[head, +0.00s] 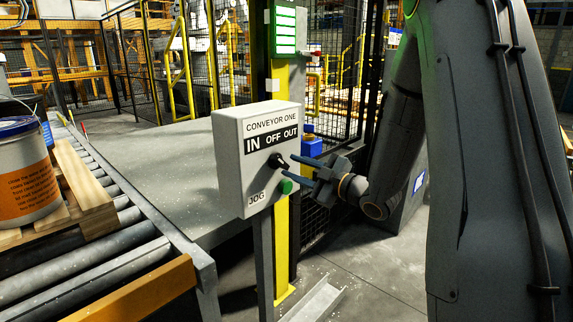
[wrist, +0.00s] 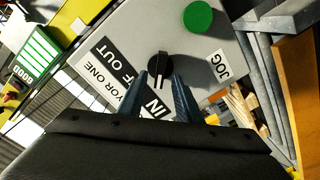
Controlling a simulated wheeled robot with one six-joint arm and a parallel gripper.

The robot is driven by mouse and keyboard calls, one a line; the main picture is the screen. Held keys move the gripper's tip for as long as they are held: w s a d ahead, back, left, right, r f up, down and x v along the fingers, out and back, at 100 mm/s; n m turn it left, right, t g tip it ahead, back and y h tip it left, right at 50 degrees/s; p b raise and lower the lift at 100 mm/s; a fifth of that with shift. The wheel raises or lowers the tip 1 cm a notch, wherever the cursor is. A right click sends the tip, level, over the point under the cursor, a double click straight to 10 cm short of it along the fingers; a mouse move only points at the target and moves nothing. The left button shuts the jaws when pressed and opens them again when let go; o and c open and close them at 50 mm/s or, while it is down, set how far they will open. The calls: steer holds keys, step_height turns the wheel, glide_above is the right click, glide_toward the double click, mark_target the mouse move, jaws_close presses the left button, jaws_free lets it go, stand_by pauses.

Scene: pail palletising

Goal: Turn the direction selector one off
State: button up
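The direction selector (head: 276,160) is a black knob on the face of the grey box (head: 228,166) marked CONVEYOR ONE, below the words IN OFF OUT. In the wrist view the selector (wrist: 158,64) has a pale mark that points down, toward IN. My gripper (head: 292,168) is in front of the box, to the right of the selector. In the wrist view my gripper (wrist: 162,78) is open, with one dark finger on each side of the selector's lower end. The fingers look apart from the knob; I cannot tell how far the tips are from the panel.
A green button (head: 286,187) sits below the selector, near the JOG label (head: 257,198). A roller conveyor (head: 115,250) carries a pallet (head: 78,185) with a pail (head: 25,175) at left. A yellow post (head: 282,250) and mesh fence stand behind the box.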

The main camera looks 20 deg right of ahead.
mark_target(284, 163)
steer(key=shift+x, duration=1.8)
jaws_close()
steer(key=shift+m+p, duration=0.3)
steer(key=shift+p, duration=0.1)
steer(key=m+p, duration=0.1)
steer(key=m, duration=0.2)
steer(key=shift+r+p, duration=0.1)
steer(key=shift+p, duration=0.3)
steer(key=m+p, duration=0.2)
steer(key=m, duration=0.3)
steer(key=shift+d, duration=0.15)
